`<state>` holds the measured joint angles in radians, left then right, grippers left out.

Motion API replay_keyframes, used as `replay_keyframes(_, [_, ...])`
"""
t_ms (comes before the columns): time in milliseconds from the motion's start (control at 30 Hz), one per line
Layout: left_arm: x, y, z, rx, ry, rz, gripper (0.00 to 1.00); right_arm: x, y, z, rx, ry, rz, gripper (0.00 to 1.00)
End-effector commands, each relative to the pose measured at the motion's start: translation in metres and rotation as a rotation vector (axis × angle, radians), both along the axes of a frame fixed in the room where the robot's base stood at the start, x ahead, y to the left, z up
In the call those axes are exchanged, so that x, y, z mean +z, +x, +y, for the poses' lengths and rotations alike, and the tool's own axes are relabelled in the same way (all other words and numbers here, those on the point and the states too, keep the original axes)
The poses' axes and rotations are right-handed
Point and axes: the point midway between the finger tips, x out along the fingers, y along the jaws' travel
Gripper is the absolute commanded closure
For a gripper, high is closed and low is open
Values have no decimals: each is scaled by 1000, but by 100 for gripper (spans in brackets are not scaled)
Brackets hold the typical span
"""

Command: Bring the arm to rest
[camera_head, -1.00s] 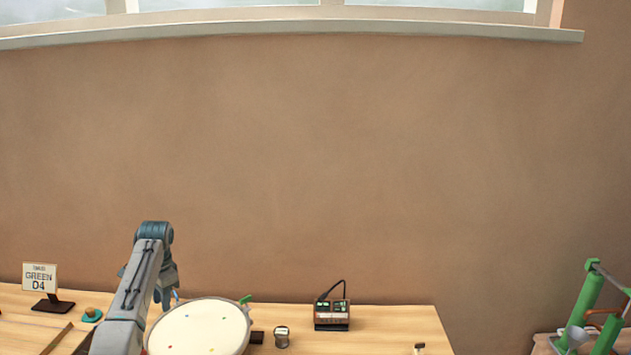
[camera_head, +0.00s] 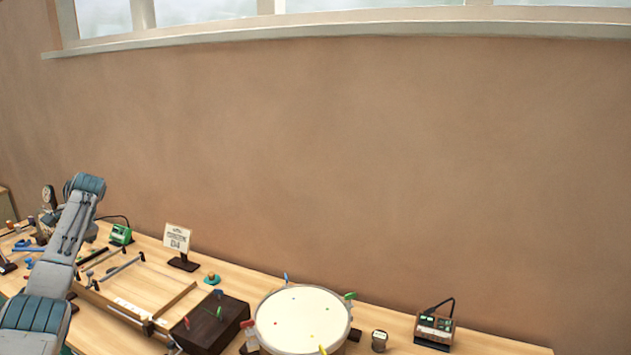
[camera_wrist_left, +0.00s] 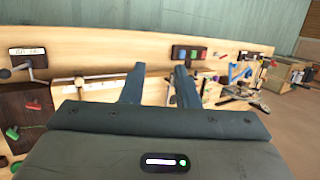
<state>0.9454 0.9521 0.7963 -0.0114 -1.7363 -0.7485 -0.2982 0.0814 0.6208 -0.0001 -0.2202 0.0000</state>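My left arm (camera_head: 66,230) comes in at the lower left of the head view, reaching up over the left part of the workbench (camera_head: 215,276). Its gripper is hidden behind the arm there. In the left wrist view the left gripper (camera_wrist_left: 160,72) shows two dark fingers apart, with nothing visible between them. It is over the bench, and I cannot tell its height. My right arm and gripper are not in view.
A wooden frame (camera_head: 180,299), a dark box with clips (camera_head: 212,322), a round drum (camera_head: 303,318), a small can (camera_head: 379,340) and a sign (camera_head: 178,240) stand on the bench. A green device (camera_head: 121,235) is close to my arm. A wall rises behind.

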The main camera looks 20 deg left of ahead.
Motion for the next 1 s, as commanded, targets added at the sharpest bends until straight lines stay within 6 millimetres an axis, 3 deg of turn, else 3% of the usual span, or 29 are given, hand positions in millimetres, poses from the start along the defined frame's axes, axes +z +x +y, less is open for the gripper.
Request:
replay_keyframes(33, [-19, -3, 5, -2, 27, 11, 72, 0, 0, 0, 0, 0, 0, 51])
replay_keyframes(267, [-104, -21, 34, -29, 173, 21, 72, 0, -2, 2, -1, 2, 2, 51])
replay_keyframes(467, [-195, -61, 60, -99, 308, 10, 72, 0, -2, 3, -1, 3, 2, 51])
replay_keyframes(667, [-278, -120, 78, -200, 393, -25, 72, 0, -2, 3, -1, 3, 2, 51])
replay_keyframes(800, [-326, -172, 85, -280, 416, -60, 72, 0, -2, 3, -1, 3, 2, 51])
replay_keyframes(1000, [-372, -242, 86, -375, 402, -110, 72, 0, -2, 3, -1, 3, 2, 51])
